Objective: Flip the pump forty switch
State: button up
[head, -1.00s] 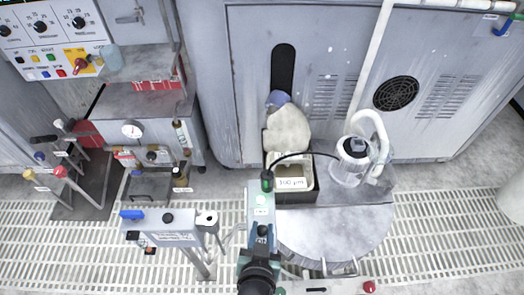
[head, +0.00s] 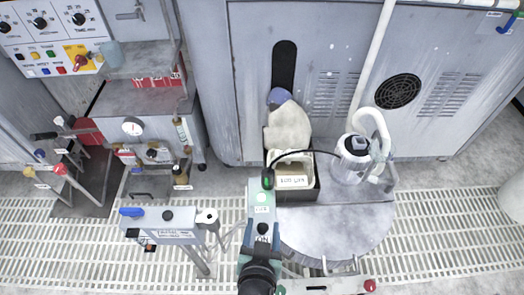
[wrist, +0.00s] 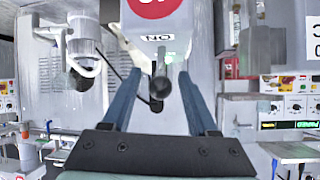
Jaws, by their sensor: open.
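A pale box with an "ON" label (wrist: 158,38) and part of a red disc (wrist: 155,6) fills the top of the wrist view. A dark round-ended switch lever (wrist: 160,87) sticks out of it towards me. In the head view the box (head: 261,197) carries a lit green lamp, with the dark lever (head: 262,229) below. My gripper (head: 263,226) is open at the box. In the wrist view its two blue fingers (wrist: 159,76) stand on either side of the lever, with gaps visible. I cannot read any pump number on the box.
A dark tray (head: 316,190) holding a labelled block and a clear jar (head: 350,160) stand behind the round platen (head: 340,235). A post-mounted panel (head: 170,222) stands left of my gripper. A black cable hangs near the switch box.

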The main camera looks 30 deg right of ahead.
jog(key=p+v, duration=0.1)
jog(key=v, duration=1.2)
jog(key=w+r+n+t+y, duration=0.15)
jog(key=w+r+t, duration=0.35)
jog(key=w+r, duration=0.7)
jog(key=w+r+n+t, duration=0.2)
jog(key=w+r+t, duration=0.3)
jog(key=r, duration=1.3)
jog(key=s+a+r+n+t+y, duration=0.2)
jog(key=a+r+t, duration=0.1)
jog(key=r, duration=0.7)
jog(key=s+a+r+n+t+y, duration=0.2)
jog(key=a+r, duration=0.1)
jog(key=r, duration=0.7)
jog(key=s+a+r+n+t+y, duration=0.1)
jog(key=a+r+n+t+y, duration=0.15)
jog(key=r, duration=0.75)
notch_tip(320, 180, up, 24)
jog(key=m+p, duration=0.1)
jog(key=p, duration=2.4)
jog(key=shift+w+f+h, duration=0.15)
jog(key=shift+f+h, duration=0.05)
jog(key=shift+h, duration=0.1)
jog(key=shift+a+t, duration=0.1)
jog(key=shift+t, duration=0.15)
